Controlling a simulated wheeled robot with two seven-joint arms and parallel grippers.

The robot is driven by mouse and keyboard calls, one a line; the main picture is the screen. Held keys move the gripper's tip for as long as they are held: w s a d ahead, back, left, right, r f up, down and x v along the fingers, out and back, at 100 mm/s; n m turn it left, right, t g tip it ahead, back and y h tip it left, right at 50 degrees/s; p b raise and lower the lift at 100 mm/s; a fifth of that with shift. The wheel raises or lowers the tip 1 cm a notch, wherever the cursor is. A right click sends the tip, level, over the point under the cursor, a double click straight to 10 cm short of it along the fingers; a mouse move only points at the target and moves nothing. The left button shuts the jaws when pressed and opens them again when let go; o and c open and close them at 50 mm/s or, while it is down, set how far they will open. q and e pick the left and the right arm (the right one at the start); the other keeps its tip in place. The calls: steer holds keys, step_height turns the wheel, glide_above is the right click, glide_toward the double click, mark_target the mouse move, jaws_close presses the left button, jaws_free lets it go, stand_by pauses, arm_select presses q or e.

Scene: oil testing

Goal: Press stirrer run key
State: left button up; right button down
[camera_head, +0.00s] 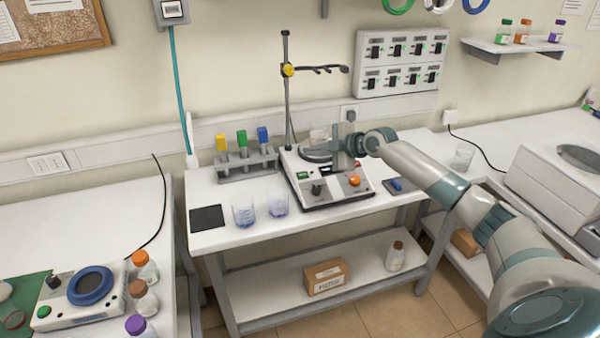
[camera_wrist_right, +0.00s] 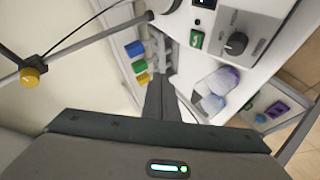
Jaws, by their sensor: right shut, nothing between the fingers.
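The stirrer (camera_head: 322,198) stands on the middle bench, with a round plate on top and a tall rod behind it. Its front panel has a small green key (camera_head: 303,175), a black knob (camera_head: 316,189) and an orange knob (camera_head: 355,181). My right gripper (camera_head: 340,166) is over the stirrer, partly hiding the plate and panel; it is shut and empty. In the right wrist view its fingers (camera_wrist_right: 165,98) point toward the bench, apart from the green key (camera_wrist_right: 196,39) and the black knob (camera_wrist_right: 236,43). My left gripper is out of view.
A rack (camera_head: 247,165) with yellow, green and blue-topped items stands left of the stirrer. Two beakers (camera_head: 244,211) stand at the bench front. The rod carries a clamp (camera_head: 289,70) above the stirrer. A second device (camera_head: 80,298) and several capped bottles are at lower left.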

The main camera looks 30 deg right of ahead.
steer(key=b, duration=0.5)
glide_above(303, 174)
steer(key=s, duration=0.3)
step_height(303, 174, down, 7)
steer(key=shift+s+f, duration=0.1)
steer(key=shift+w+d+f+b, duration=0.15)
steer(key=shift+w+f+b, duration=0.15)
steer(key=shift+f+b, duration=0.5)
steer(key=shift+r, duration=0.15)
stand_by(1.0)
steer(key=shift+w+f+b, duration=0.15)
steer(key=shift+f+b, duration=0.2)
steer(key=shift+b, duration=0.6)
